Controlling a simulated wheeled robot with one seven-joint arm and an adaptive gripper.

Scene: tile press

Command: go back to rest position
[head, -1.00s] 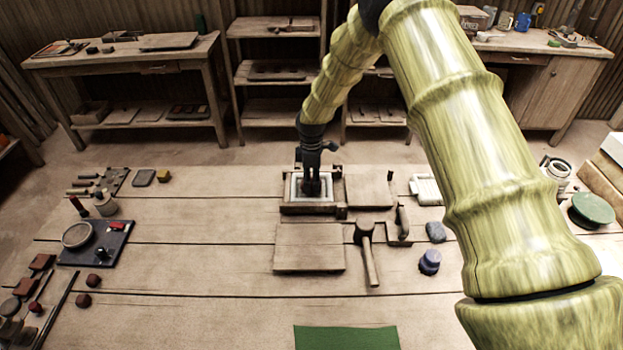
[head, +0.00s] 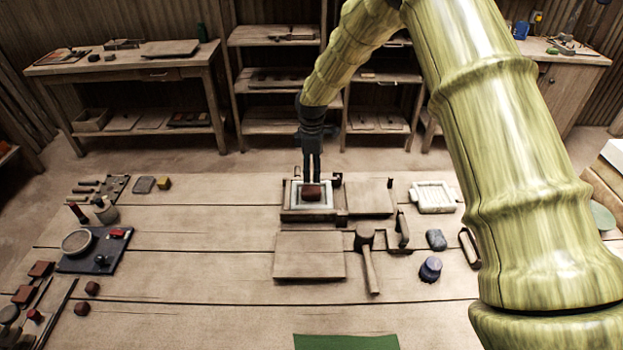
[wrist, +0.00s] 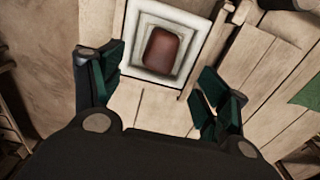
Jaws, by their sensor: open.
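My gripper (head: 312,163) is open and empty, above the back edge of the tile press. It also shows in the wrist view (wrist: 160,85), its two dark green fingers spread wide apart. A reddish-brown clay lump (head: 312,192) sits inside the white square frame (head: 297,204) of the press, apart from the fingers. The wrist view shows the lump (wrist: 162,50) whole, inside the pale frame (wrist: 139,31).
A wooden board (head: 308,263) and a mallet (head: 366,262) lie in front of the press. A white mold (head: 433,197), a grey stone (head: 436,240) and a blue-capped jar (head: 430,268) are to the right. A dark tray (head: 99,254) lies left.

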